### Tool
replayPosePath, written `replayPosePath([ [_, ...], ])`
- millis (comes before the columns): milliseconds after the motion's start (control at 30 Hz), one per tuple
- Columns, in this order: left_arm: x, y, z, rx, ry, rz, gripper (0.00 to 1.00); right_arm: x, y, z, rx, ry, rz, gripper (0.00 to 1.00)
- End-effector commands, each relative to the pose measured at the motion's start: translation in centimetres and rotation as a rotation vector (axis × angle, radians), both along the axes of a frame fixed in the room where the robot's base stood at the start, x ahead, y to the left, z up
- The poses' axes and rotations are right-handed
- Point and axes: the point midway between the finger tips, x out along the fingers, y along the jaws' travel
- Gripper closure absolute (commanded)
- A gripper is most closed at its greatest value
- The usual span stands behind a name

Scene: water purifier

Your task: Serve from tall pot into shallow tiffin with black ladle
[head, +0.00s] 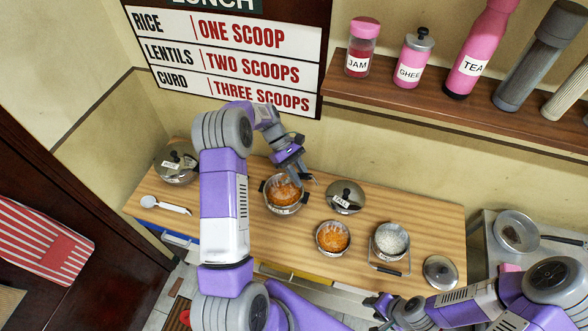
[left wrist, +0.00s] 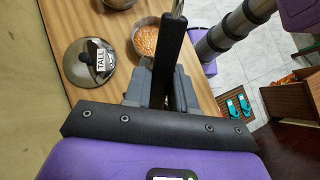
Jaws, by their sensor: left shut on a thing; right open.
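The tall pot (head: 284,208) stands at the back of the wooden counter, uncovered, with orange food inside. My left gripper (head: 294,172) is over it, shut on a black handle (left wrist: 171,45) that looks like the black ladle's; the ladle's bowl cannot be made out. A low steel bowl (head: 331,252) with orange food stands to the front right and may be the shallow tiffin; its label is too small to read. It also shows in the left wrist view (left wrist: 145,40). My right gripper (head: 376,308) is open and empty at the counter's front edge.
A lid marked TALL (head: 345,197) lies right of the pot. A container of white food (head: 390,242) with a black-gripped wire handle and another lid (head: 440,271) stand further right. A white spoon (head: 165,205) and a lidded pot (head: 176,163) are at left. A shelf (head: 440,110) overhangs.

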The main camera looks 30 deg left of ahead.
Motion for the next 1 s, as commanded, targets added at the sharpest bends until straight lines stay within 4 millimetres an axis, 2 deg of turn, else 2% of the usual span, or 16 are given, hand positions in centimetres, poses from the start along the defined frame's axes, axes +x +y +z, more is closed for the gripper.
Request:
replayPosePath([
  [1000, -1.8, -9.1, -0.7, 0.111, -0.028, -0.003, 1.00, 0.0, 0.0, 0.8, 0.000, 0.000, 0.000, 0.57],
])
